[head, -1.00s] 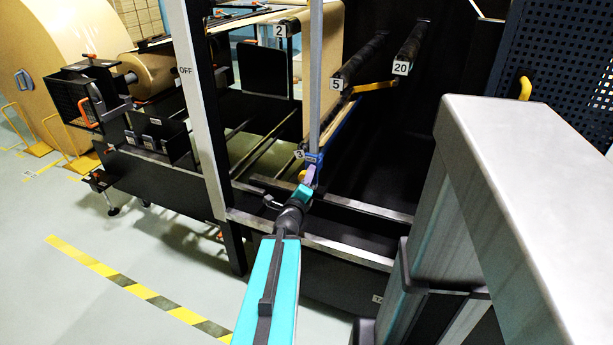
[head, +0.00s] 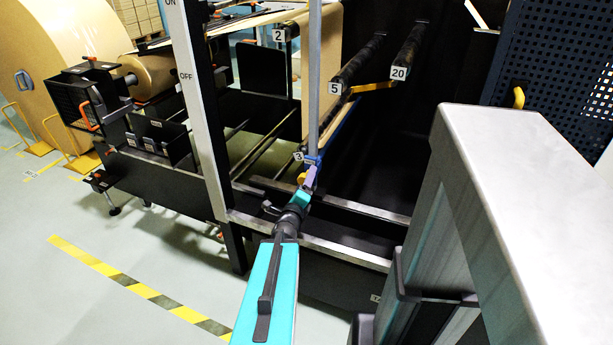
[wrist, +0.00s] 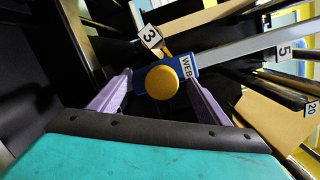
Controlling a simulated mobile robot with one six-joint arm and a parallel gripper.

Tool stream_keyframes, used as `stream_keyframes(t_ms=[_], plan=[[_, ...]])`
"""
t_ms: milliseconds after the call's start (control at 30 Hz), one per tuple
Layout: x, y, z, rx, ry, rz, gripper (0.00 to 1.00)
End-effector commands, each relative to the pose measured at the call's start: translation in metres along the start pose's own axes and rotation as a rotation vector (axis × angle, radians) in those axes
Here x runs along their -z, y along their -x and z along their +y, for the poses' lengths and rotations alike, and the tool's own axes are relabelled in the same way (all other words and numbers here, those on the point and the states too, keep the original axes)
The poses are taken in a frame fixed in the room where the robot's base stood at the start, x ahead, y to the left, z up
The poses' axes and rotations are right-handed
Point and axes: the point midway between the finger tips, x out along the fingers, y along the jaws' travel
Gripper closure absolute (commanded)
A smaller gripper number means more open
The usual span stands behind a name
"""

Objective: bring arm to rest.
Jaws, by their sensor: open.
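My arm reaches from the bottom of the head view into the black machine frame. My gripper (head: 309,178) is at its far end, beside a blue fitting (head: 314,160) at the lower end of a grey upright bar (head: 314,75). In the wrist view my gripper's two lilac fingers (wrist: 155,100) are spread apart. A blue block (wrist: 183,66) labelled WEB with a round yellow knob (wrist: 162,82) lies between and just beyond the fingers. I cannot tell whether the fingers touch it.
A horizontal rail (head: 310,241) crosses under my arm. Numbered rollers 5 (head: 357,60) and 20 (head: 411,50) stick out to the right of the bar. Brown paper web (head: 325,60) hangs behind it. Clear floor with a yellow-black stripe (head: 140,290) lies at lower left.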

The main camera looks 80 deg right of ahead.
Motion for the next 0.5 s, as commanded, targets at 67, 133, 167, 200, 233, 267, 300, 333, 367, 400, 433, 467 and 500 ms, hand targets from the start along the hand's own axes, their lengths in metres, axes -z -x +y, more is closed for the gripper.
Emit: stream_keyframes(t_ms=[67,133,167,200,233,267,300,333,367,400,433,467,500], plan=[[-0.002,0.003,-0.004,-0.001,0.002,0.000,0.30],[-0.002,0.005,-0.003,-0.001,0.002,0.000,0.30],[-0.002,0.006,-0.003,-0.002,0.002,0.000,0.30],[-0.003,0.007,-0.003,-0.002,0.001,0.000,0.30],[-0.003,0.008,-0.003,-0.002,0.001,0.000,0.30],[-0.003,0.009,-0.003,-0.002,0.001,0.000,0.30],[-0.003,0.010,-0.003,-0.002,0.002,0.000,0.30],[-0.003,0.011,-0.003,-0.001,0.002,0.000,0.30],[-0.003,0.011,-0.003,-0.002,0.002,-0.001,0.30],[-0.004,0.013,-0.003,-0.002,0.002,-0.001,0.30],[-0.004,0.013,-0.003,-0.002,0.001,-0.001,0.30],[-0.004,0.014,-0.003,-0.002,0.001,-0.001,0.30],[-0.004,0.016,-0.003,-0.002,0.001,-0.002,0.30]])
